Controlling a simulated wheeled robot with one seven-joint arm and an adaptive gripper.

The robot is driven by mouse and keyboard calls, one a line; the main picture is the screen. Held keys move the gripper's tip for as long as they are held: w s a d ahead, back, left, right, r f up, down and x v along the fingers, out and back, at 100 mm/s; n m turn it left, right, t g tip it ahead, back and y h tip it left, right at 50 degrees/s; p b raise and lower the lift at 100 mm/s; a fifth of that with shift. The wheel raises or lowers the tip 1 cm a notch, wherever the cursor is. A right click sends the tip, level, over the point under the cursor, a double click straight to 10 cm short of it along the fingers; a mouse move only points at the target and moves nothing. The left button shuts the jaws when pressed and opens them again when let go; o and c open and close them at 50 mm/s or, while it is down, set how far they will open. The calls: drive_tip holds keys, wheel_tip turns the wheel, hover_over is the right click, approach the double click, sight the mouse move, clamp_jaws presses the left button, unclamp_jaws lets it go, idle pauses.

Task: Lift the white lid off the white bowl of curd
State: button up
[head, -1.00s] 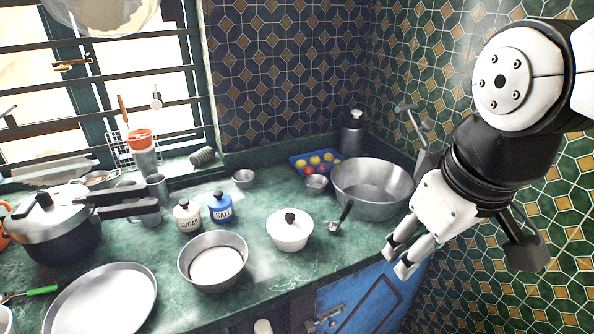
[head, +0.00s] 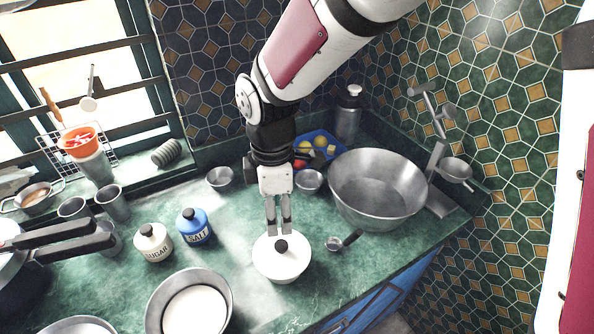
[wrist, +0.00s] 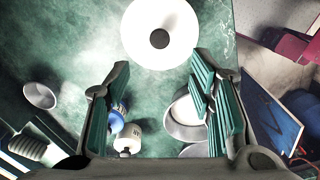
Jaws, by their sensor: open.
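The white bowl (head: 279,272) stands on the green counter, covered by its white lid (head: 266,250) with a round black knob (head: 281,246). The curd inside is hidden under the lid. My gripper (head: 278,232) is pointing down just behind and above the lid, close to the knob. In the wrist view the white lid (wrist: 184,22) and its black knob (wrist: 159,39) are at the top centre, beyond the open fingers of my gripper (wrist: 160,85). Nothing is between the fingers.
A large steel basin (head: 378,185) and a ladle (head: 345,241) are to the right. A steel bowl with white contents (head: 158,303), the sugar jar (head: 153,243) and the blue salt jar (head: 194,227) are to the left. A blue fruit tray (head: 325,140) is behind my gripper.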

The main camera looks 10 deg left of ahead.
hover_over(282, 244)
drive_tip(key=f, duration=0.6)
drive_tip(key=shift+s+a+f, duration=0.1)
drive_tip(key=shift+s+a, duration=0.1)
drive_tip(key=shift+w+d+f+p, duration=0.1)
drive_tip(key=shift+f+p, duration=0.3)
drive_tip(key=shift+f, duration=0.95)
drive_tip(key=shift+d+f+p, duration=0.1)
drive_tip(key=shift+f+p, duration=0.25)
drive_tip(key=shift+f, duration=1)
clamp_jaws()
